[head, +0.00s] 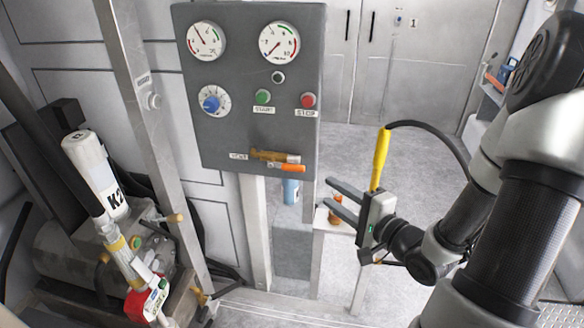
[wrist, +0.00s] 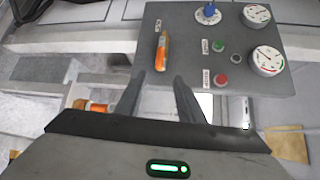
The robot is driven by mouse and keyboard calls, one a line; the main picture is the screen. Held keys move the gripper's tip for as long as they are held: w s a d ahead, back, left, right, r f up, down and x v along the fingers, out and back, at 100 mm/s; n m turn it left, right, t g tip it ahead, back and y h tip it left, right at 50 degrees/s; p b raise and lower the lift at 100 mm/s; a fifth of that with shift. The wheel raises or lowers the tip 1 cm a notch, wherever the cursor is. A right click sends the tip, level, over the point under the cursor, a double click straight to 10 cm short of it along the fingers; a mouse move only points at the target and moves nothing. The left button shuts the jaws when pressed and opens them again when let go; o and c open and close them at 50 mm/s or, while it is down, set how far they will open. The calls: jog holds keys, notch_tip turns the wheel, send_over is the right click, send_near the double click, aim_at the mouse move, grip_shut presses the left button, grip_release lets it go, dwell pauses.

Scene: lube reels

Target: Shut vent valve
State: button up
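The vent valve (head: 272,156) sits low on the grey control panel (head: 225,130), right of a small label that looks like VENT. It has a brass body and an orange lever (head: 290,168). The lever lies roughly level in the head view, along the body. In the wrist view the orange lever (wrist: 162,52) lies just beyond my fingertips. My gripper (head: 329,192) is open, with nothing between its fingers, right of and below the valve, apart from it. The fingers also show in the wrist view (wrist: 159,78). The valve body is mostly hidden there.
The panel also carries two gauges, a blue knob (head: 211,104), a green button (head: 263,97) and a red button (head: 308,100). A blue cylinder (head: 290,190) is under the panel. An orange-brown item (head: 335,211) stands on a small stand near my fingers. Machinery fills the left.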

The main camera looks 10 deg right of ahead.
aim_at(297, 170)
jog(key=b+x, duration=0.3)
jog(key=x, duration=1.4)
jog(key=shift+r+b, duration=0.1)
jog(key=shift+b, duration=0.2)
grip_shut()
